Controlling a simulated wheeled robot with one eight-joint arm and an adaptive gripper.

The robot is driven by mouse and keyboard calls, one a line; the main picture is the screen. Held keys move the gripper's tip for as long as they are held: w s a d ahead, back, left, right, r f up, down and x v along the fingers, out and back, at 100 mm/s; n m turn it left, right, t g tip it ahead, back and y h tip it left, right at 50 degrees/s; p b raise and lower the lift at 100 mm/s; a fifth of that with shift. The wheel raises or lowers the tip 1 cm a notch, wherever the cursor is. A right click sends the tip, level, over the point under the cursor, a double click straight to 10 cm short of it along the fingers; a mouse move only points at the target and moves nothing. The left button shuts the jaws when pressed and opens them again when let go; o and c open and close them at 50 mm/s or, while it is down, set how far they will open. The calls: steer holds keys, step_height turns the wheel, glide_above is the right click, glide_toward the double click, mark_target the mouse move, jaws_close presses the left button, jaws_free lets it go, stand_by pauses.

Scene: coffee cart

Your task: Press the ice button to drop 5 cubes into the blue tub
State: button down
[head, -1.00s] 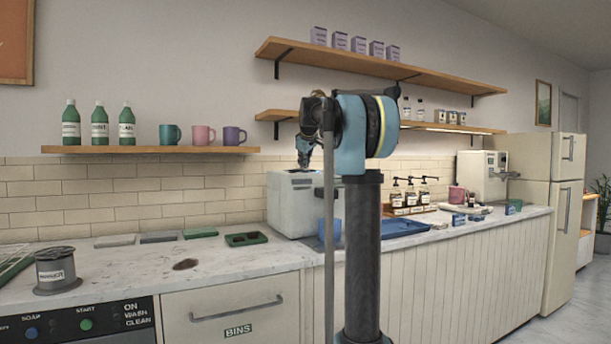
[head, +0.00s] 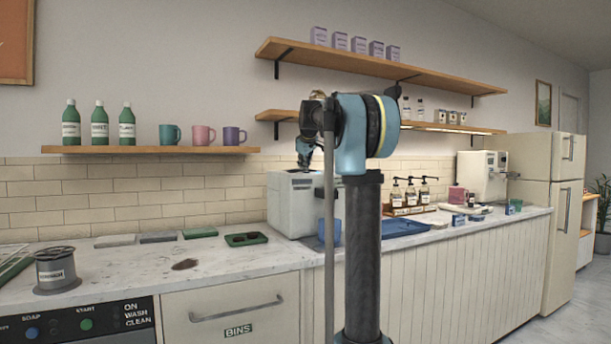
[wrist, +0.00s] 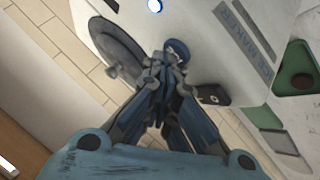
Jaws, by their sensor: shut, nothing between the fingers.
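The ice maker (head: 290,205) is a pale grey box on the counter, left of my arm column in the head view. In the wrist view its lettered front panel (wrist: 245,38) shows at the upper right, and a small round light or button (wrist: 154,5), white with a blue rim, shows at the top edge. My gripper (head: 304,162) is over the top of the ice maker. In the wrist view its fingers (wrist: 168,72) are together and empty, close to a blue rounded piece that I cannot identify. The blue tub (head: 336,230) stands at the machine's right, partly hidden by my arm; ice cubes cannot be seen.
A blue tray (head: 405,229) lies to the right of my arm column. A green tray (head: 246,239) lies left of the ice maker. Shelves with bottles and mugs (head: 203,135) hang on the wall. The marble counter front (head: 230,262) is mostly clear.

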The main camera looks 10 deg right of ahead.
steer(key=shift+r, duration=0.1)
stand_by(0.3)
steer(key=shift+r, duration=0.85)
steer(key=shift+r, duration=2.5)
step_height(320, 180, up, 4)
steer(key=shift+w+f, duration=0.1)
steer(key=shift+f, duration=0.1)
stand_by(0.3)
steer(key=shift+f, duration=4.4)
